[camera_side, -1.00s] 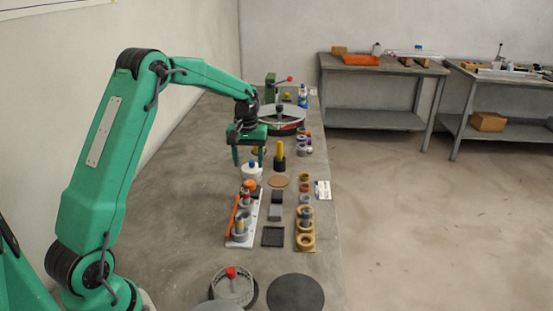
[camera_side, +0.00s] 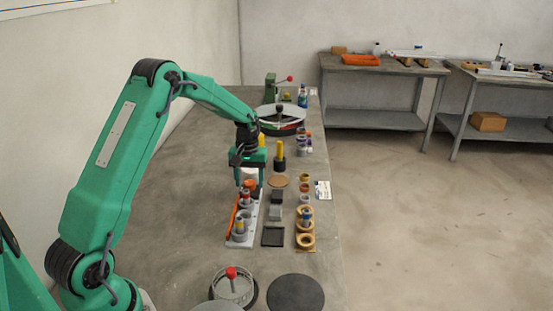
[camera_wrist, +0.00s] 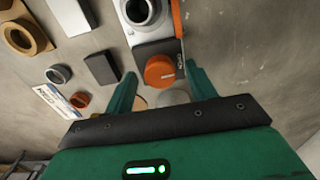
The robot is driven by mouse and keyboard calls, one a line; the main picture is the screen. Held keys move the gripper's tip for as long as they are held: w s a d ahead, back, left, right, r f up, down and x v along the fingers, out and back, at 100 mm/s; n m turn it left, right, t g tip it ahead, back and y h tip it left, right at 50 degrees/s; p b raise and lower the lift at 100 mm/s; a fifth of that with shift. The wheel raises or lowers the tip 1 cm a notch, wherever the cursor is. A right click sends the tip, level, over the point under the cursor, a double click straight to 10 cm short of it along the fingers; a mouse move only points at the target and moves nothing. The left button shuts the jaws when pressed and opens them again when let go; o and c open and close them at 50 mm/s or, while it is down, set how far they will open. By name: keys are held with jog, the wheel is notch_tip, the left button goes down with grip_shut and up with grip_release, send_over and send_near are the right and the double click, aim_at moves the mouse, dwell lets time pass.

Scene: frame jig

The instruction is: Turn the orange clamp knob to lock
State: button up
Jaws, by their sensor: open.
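The orange clamp knob (camera_wrist: 159,70) is round and sits at the near end of the white jig plate, beside a dark label, in the wrist view. In the side view the knob (camera_side: 250,186) shows at the far end of the white jig (camera_side: 240,238). My gripper (camera_wrist: 162,85) is open, with one finger on each side of the knob and visible gaps to it. In the side view my gripper (camera_side: 250,184) points down over that end of the jig. I cannot tell how far down around the knob the fingertips reach. A long orange bar (camera_side: 234,216) runs along the jig.
Grey cylinders stand on the jig. To its right are dark blocks (camera_side: 275,212), a wooden fixture (camera_side: 305,240) and small rings (camera_side: 304,188). A black-based yellow post (camera_side: 279,158) stands behind to the right. Bare table lies left of the jig.

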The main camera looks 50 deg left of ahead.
jog(key=shift+f, duration=0.3)
jog(key=c, duration=1)
